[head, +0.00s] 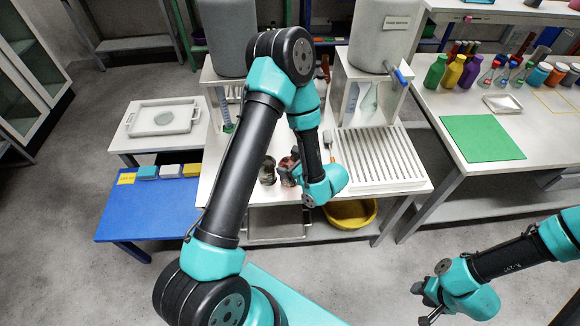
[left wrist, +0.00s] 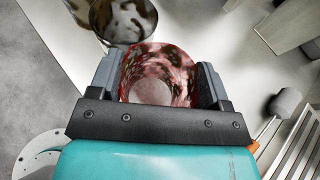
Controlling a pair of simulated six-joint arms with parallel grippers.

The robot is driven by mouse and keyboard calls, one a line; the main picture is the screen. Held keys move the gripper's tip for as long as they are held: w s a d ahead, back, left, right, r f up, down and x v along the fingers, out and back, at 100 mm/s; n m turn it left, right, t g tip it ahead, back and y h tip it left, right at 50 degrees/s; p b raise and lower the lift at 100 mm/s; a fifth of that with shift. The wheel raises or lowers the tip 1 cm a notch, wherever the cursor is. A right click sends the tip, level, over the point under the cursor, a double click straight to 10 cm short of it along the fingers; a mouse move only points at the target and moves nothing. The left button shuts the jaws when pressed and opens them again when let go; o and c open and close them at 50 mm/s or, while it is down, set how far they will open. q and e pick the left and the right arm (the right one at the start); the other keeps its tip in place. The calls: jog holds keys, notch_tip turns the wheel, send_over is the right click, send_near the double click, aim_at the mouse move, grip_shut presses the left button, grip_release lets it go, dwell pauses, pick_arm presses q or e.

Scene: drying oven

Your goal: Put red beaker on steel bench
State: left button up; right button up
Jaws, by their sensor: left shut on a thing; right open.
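The red beaker (left wrist: 160,72), mottled red and dark, is between the fingers of my left gripper (head: 292,168) in the left wrist view. The gripper is shut on it. In the head view the red beaker (head: 286,173) is partly hidden by my left gripper and shows over the middle bench (head: 205,186). I cannot tell whether it touches the top. My right gripper (head: 428,304) is open and empty at the lower right, over the floor. Which surface is the steel bench is not clear; a low pale bench (head: 122,140) stands at the left.
A dark glass beaker (head: 268,174) stands close beside the red one. A white tray (head: 190,112) takes up much of the low bench. A blue bench (head: 150,218) has free room in front. A ribbed drainer (head: 385,160) lies right; a yellow basin (head: 350,214) sits below.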

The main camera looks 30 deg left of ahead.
pick_arm(q)
jog(key=shift+f, duration=0.5)
jog(key=shift+f, duration=0.1)
jog(key=o, duration=0.9)
jog(key=v, duration=1.2)
